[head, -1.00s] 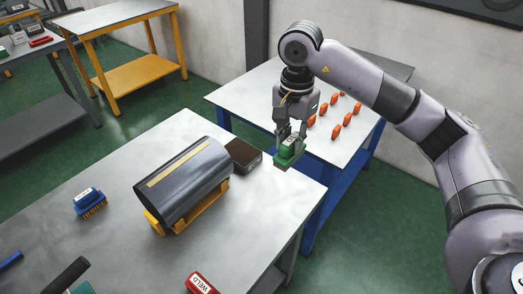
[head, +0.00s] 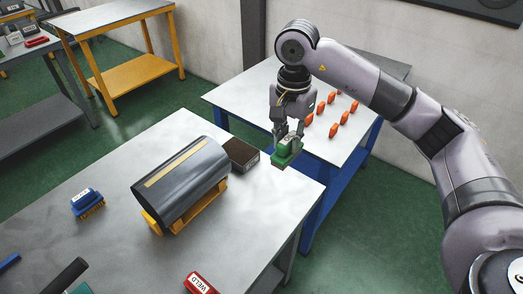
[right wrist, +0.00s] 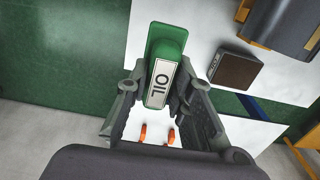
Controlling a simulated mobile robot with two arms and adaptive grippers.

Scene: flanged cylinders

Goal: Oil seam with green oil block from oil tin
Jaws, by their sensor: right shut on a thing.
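My right gripper (head: 287,130) is shut on the green oil block (head: 287,154), held in the air near the table's far right corner. In the right wrist view the block (right wrist: 164,75) shows a white label reading OIL between the fingers (right wrist: 170,105). A dark open-looking box, likely the oil tin (head: 238,155), stands left of the block; it also shows in the right wrist view (right wrist: 236,71). A dark grey cylinder (head: 190,190) lies on a yellow cradle, with a tan seam strip (head: 174,163) along its top. The block is apart from both. My left gripper is not in view.
On the grey table (head: 125,240) are a blue brush (head: 87,202), a red WELD block (head: 199,284) and a black-handled tool (head: 64,275). A blue-legged table (head: 250,92) with several orange pieces stands behind. The table's front middle is clear.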

